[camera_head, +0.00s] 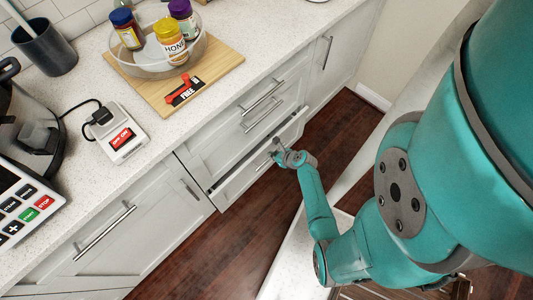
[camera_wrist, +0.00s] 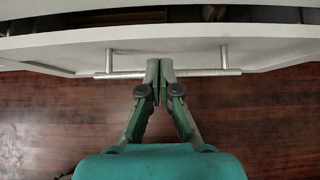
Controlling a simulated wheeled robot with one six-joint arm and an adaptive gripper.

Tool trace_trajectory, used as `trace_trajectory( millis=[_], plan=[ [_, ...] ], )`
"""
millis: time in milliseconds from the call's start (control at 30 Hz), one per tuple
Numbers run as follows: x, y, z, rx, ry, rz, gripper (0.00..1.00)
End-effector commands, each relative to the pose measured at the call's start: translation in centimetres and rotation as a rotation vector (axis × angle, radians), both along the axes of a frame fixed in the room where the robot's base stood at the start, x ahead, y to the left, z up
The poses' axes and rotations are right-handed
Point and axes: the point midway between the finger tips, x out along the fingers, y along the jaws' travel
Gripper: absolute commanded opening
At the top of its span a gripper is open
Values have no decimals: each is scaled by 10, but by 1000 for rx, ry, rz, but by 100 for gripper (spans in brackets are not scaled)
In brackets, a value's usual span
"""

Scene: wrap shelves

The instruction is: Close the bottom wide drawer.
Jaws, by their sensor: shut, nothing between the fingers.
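The bottom wide drawer (camera_head: 238,178) is the lowest of the stack of wide drawers in the head view. It stands partly open, with a dark gap along its top edge. In the wrist view its white front (camera_wrist: 60,42) crosses the picture, and part of the dark inside shows above it. Its metal bar handle (camera_wrist: 205,72) runs level across the front. My gripper (camera_wrist: 159,68) is shut and empty, its fingertips overlapping the middle of the handle; I cannot tell whether they touch it. In the head view my gripper (camera_head: 277,150) is at the drawer front.
Two shut wide drawers with bar handles (camera_head: 262,96) are above. The counter holds a glass bowl (camera_head: 150,62) of jars on a wooden board (camera_head: 222,58). Dark wood floor (camera_head: 225,250) lies clear in front.

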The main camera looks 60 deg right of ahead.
Motion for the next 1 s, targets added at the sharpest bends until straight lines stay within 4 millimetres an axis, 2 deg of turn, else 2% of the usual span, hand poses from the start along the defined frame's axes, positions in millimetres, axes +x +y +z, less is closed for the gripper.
trace_trajectory(
  millis=[100, 400, 833, 1000],
  plan=[
    [13, -3, -12, 1, 0, 1, 0],
    [26, -7, -27, 1, 0, -1, 0],
    [28, -8, -28, 0, 0, 0, 0],
    [45, -13, -28, -1, 0, 4, 0]
  ],
)
